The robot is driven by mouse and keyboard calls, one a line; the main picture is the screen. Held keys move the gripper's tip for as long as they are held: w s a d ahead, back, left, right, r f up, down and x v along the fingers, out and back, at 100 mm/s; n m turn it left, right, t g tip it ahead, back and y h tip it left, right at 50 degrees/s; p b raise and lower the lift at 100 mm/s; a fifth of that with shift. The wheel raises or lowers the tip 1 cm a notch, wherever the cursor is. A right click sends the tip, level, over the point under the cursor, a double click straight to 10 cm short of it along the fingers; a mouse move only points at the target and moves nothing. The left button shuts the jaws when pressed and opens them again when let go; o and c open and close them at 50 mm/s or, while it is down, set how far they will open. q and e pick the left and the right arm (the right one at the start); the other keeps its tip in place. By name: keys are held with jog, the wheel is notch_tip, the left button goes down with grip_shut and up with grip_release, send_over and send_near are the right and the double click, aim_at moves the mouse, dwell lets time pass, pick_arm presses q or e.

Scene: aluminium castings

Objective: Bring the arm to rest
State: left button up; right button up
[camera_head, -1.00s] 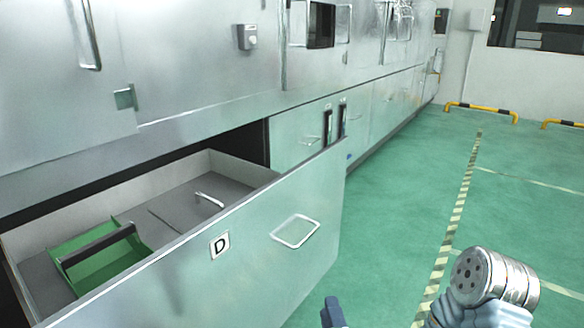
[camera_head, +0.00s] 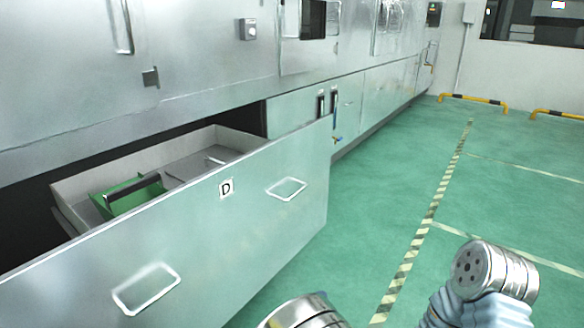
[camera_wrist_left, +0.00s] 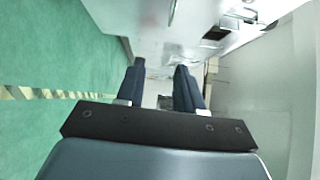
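My left gripper (camera_wrist_left: 160,76) shows in the left wrist view. Its two dark fingers stand apart with nothing between them. In the head view, a silver joint of my arm (camera_head: 304,312) shows at the bottom middle, and no left gripper fingers can be made out. Another silver joint of mine (camera_head: 490,272) with a pale blue-grey link is at the lower right. My right gripper is not in view.
A large metal drawer marked D (camera_head: 240,225) stands pulled out at the left. A green tray (camera_head: 122,199) with a dark handle lies in it. Metal cabinets (camera_head: 190,70) line the left. Green floor (camera_head: 375,190) is clear to the right. Yellow-black barriers (camera_head: 472,99) stand far back.

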pick_arm(q)
jog(key=a+f+n+g+h+p, duration=0.1)
jog(key=a+f+n+g, duration=0.3)
jog(key=a+f, duration=0.3)
jog(key=a+f+n+g+h+p, duration=0.2)
jog(key=a+f+n+g, duration=0.25)
jog(key=f, duration=0.45)
jog(key=s+a+f+n+g+h, duration=0.1)
jog(key=s+a+n+g, duration=0.1)
jog(key=s, duration=0.3)
jog(key=s+a+f+n+g+h+p, duration=0.1)
jog(key=s+a+f+n+g, duration=0.1)
jog(key=s+n+g, duration=0.1)
jog(key=s+a+f+n+g+h+p, duration=0.1)
jog(key=s+a+f+n+g, duration=0.1)
jog(key=s+n, duration=0.3)
jog(key=shift+s+a+g+h, duration=0.35)
jog(key=shift+s+g, duration=0.4)
jog(key=shift+s, duration=0.5)
